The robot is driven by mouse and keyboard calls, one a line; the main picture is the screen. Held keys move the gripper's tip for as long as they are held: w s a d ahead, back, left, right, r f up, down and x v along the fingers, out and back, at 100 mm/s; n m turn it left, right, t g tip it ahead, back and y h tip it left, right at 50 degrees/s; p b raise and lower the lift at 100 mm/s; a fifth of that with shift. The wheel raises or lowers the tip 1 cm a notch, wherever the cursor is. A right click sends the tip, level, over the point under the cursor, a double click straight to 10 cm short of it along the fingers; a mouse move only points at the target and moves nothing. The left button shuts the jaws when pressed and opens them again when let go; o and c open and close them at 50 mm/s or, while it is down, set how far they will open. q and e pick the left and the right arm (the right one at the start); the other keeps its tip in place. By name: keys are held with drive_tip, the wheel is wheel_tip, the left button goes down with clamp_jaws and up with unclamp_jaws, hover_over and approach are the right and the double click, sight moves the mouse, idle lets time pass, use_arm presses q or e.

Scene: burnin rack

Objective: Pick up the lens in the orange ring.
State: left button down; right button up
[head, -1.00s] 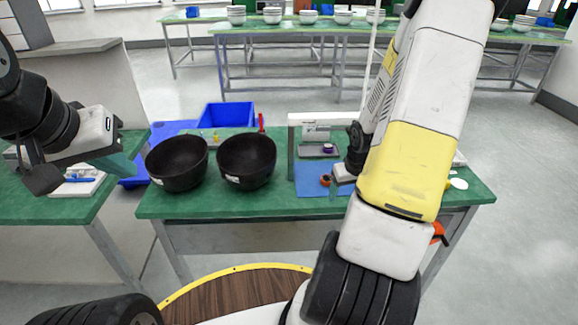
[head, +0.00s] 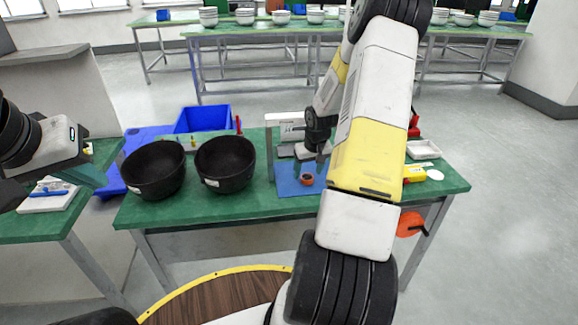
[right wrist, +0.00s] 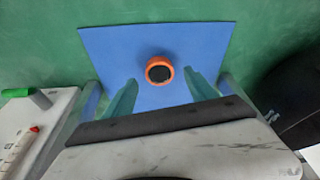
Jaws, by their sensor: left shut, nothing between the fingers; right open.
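The lens in the orange ring (head: 307,180) lies on a blue mat (head: 286,184) on the green table. It has a dark round top and also shows in the right wrist view (right wrist: 159,71). My right gripper (head: 319,160) is open above the mat, close to the lens. In the right wrist view its two teal fingers (right wrist: 160,80) stand apart, one on each side below the lens, with nothing between them. My left gripper (head: 92,174) is shut and empty, off at the left, far from the lens.
Two black bowls (head: 225,164) stand left of the mat, with a blue bin (head: 203,118) behind. A white and grey fixture (head: 285,128) stands behind the mat. A white tray (head: 423,149) and a yellow item (head: 414,173) lie to the right.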

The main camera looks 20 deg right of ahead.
drive_tip(key=shift+x, duration=1.05)
drive_tip(key=shift+s, duration=0.15)
clamp_jaws()
